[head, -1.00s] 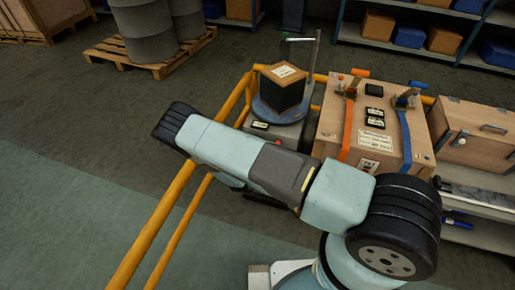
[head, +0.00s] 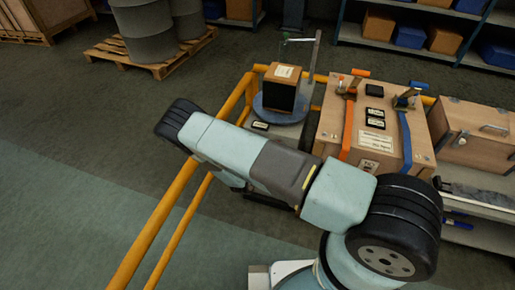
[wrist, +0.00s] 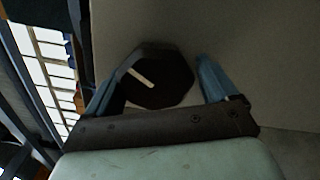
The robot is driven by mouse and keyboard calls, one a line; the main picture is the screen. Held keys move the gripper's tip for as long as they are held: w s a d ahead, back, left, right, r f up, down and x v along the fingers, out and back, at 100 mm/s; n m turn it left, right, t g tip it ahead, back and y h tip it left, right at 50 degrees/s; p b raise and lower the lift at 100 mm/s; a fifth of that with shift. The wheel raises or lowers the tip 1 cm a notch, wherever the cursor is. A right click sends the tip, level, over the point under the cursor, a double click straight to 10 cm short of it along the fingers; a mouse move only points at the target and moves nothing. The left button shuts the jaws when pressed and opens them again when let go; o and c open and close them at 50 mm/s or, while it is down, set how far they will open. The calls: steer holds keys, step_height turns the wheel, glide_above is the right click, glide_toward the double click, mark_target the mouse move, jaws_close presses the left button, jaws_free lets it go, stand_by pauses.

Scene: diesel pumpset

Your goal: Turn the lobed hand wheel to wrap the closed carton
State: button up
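The lobed hand wheel (wrist: 160,82) shows in the wrist view as a dark knob with a white mark pointing to the upper left. My gripper (wrist: 166,72) has its two blue fingers on either side of the wheel and appears shut on it; contact at the right finger is hard to make out. In the head view my arm hides the gripper and the wheel. The closed carton (head: 284,88) stands upright on a round blue-grey turntable (head: 266,114). It has a white label on top, a brown side and a dark front face. A thin post (head: 317,55) stands behind it.
A large wooden case (head: 335,130) with orange and blue straps stands right of the turntable, and a smaller wooden box (head: 475,135) beyond it. A yellow rail (head: 165,222) runs along the left. Open floor lies left of the rail.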

steer(key=shift+o, duration=1.4)
steer(key=shift+a, duration=0.1)
steer(key=v, duration=1.3)
steer(key=shift+s, duration=0.35)
